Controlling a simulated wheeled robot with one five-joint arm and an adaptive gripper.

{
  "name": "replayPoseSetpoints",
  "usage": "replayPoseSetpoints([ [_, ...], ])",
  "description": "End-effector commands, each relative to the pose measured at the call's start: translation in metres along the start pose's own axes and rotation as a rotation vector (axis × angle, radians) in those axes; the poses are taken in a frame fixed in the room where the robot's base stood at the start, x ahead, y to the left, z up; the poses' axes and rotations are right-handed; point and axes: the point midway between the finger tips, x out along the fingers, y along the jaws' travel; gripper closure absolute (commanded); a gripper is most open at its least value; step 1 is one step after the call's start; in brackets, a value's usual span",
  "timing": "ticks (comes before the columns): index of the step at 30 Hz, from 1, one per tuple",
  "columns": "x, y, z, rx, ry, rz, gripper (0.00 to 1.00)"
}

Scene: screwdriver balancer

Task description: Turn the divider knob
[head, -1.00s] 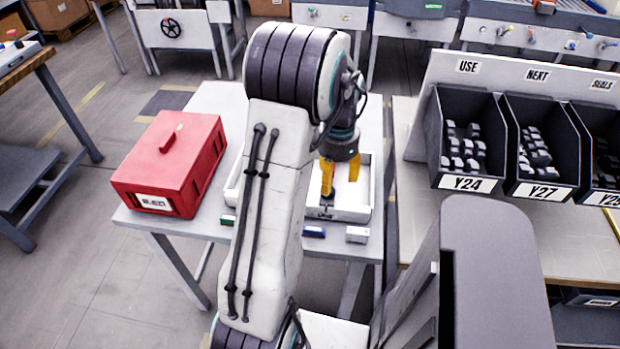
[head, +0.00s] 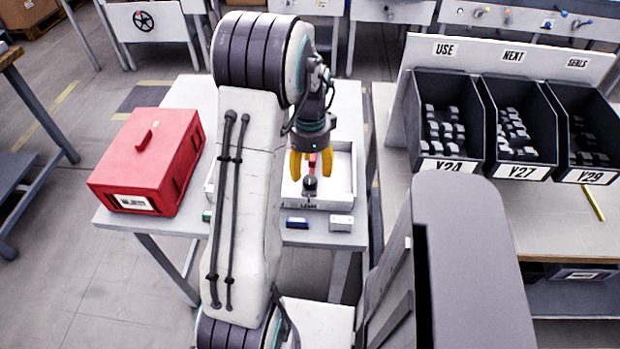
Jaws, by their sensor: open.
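A dark knob-like piece (head: 310,187) stands at the front of the white tray (head: 346,178) on the table, above a small label. I take it for the divider knob, but it is too small to be sure. My gripper (head: 312,166) points down over the tray with its yellow fingers apart. The dark piece shows just below and between the fingertips; I cannot tell whether they touch it. A small red part (head: 312,159) shows between the fingers. My arm hides the left part of the tray.
A red box (head: 150,160) sits at the table's left. Black bins (head: 447,125) with grey parts stand on a bench at the right. The table's right back corner is bare.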

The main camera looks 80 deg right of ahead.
Motion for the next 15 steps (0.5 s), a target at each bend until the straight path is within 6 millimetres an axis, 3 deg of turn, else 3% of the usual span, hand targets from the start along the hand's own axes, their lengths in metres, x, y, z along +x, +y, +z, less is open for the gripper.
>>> replayPoseSetpoints([
  [6,0.028,0.001,0.000,-0.002,-0.002,0.004,0.42],
  [15,0.047,0.000,0.000,-0.003,0.000,0.001,0.42],
])
